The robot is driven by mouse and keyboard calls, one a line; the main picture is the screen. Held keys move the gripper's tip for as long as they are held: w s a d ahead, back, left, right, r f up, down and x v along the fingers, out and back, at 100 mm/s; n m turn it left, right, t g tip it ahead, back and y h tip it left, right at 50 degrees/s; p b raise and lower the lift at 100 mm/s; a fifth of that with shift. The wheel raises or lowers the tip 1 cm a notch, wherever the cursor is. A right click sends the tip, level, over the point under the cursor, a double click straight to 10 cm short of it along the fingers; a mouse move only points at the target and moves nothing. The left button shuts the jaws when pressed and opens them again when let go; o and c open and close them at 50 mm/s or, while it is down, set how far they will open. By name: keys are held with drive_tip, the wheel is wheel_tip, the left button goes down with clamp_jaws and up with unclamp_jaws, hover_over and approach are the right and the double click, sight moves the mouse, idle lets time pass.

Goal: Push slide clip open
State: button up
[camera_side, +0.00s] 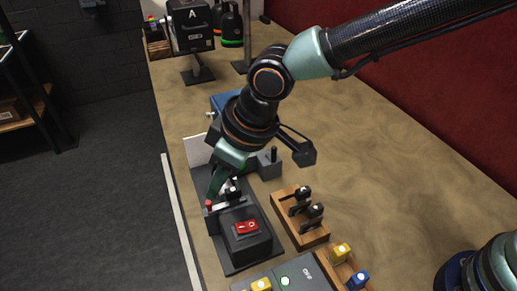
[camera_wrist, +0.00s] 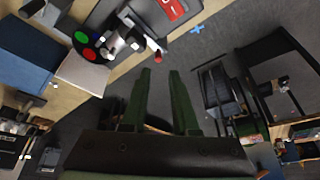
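A dark grey base plate (camera_side: 234,262) carries a black box with a red rocker switch (camera_side: 245,227). Behind the box is a small metal and black lever mechanism with a red tip (camera_side: 209,204), which looks like the slide clip. In the wrist view the metal clip (camera_wrist: 122,42) and its red tip (camera_wrist: 158,56) lie just beyond the fingertips. My gripper (camera_side: 213,197) points down beside the clip's red-tipped end. In the wrist view its two green fingers (camera_wrist: 160,72) are apart with nothing between them. Whether a finger touches the clip cannot be told.
A green button (camera_wrist: 81,38) and a red button (camera_wrist: 89,54) sit beside the clip. A wooden block with black clips (camera_side: 301,218) stands to the right. A grey box (camera_side: 300,274) with a lit button is in front. The table's left edge is close to the plate.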

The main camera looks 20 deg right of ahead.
sight(208, 203)
drive_tip(key=x, duration=0.7)
drive_tip(key=shift+w, duration=0.1)
clamp_jaws()
idle(1.3)
